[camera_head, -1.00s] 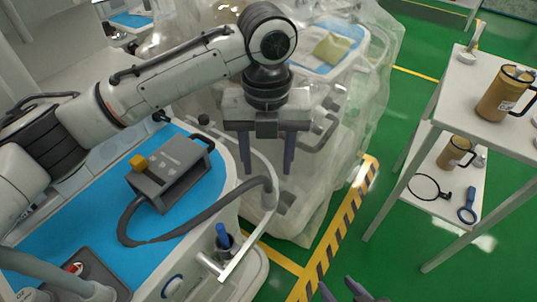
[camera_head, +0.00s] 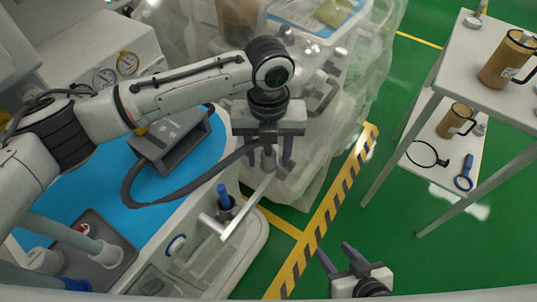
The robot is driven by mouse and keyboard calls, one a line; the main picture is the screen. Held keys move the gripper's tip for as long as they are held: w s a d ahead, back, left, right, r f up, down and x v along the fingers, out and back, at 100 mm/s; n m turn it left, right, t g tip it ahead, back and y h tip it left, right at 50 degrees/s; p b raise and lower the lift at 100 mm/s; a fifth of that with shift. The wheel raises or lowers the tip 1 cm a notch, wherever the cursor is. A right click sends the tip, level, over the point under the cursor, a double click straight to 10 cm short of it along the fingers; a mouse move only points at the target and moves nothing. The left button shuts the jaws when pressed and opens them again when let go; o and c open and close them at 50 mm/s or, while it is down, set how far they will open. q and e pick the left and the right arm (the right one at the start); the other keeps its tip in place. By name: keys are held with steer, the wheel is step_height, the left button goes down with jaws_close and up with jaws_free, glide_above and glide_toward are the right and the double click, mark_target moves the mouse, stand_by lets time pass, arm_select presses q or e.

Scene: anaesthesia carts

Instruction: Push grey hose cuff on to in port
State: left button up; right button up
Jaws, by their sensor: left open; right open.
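The grey hose (camera_head: 185,196) curves from beside a dark grey box (camera_head: 172,140) to the upright end of a metal bar at the cart's right edge. Its grey cuff (camera_head: 268,158) appears to be there, partly hidden under my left gripper. My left gripper (camera_head: 270,164) points down, open, with one finger on either side of the cuff. I cannot tell whether the fingers touch it. My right gripper (camera_head: 337,255) is open and empty at the bottom, over the floor. I cannot make out which fitting is the in port.
The metal bar (camera_head: 245,210) slants over the cart's edge beside a cup with a blue item (camera_head: 224,197). A dark tray (camera_head: 92,240) with fittings lies lower left. A plastic-covered cart (camera_head: 325,140) stands behind; a white table (camera_head: 465,75) with mugs is right.

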arm_select(q)
steer(key=c, duration=1.1)
steer(key=shift+r, duration=0.1)
